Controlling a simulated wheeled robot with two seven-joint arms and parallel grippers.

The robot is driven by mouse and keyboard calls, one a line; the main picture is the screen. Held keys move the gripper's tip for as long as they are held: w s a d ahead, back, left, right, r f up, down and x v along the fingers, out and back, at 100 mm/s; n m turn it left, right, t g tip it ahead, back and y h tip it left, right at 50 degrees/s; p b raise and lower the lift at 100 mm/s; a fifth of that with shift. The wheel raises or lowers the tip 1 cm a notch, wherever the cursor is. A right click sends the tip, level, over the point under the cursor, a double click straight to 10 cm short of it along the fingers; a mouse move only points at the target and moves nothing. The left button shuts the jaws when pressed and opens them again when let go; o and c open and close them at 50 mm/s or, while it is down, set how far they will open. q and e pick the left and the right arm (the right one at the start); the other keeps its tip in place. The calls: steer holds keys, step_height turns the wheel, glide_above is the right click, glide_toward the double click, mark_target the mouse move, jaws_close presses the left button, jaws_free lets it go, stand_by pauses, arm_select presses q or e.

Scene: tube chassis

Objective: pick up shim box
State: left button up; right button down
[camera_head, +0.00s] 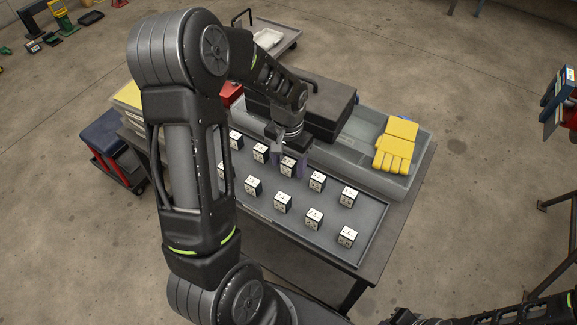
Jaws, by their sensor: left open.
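Several small shim boxes with white tops, dark sides and printed marks stand in two rows on the grey tray (375,243). My left gripper (289,162) points down over the back row, its fingers open on either side of one shim box (288,168). I cannot tell whether the fingers touch it. Other boxes stand nearby, such as one to the left (260,153), one to the right (317,181) and one in front (283,202). My left arm hides the left end of the tray.
A blue-topped red stool (103,135) stands at left. A cart (278,36) stands behind.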

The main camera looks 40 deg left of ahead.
arm_select(q)
steer(key=shift+c, duration=0.2)
jaws_close()
stand_by(0.5)
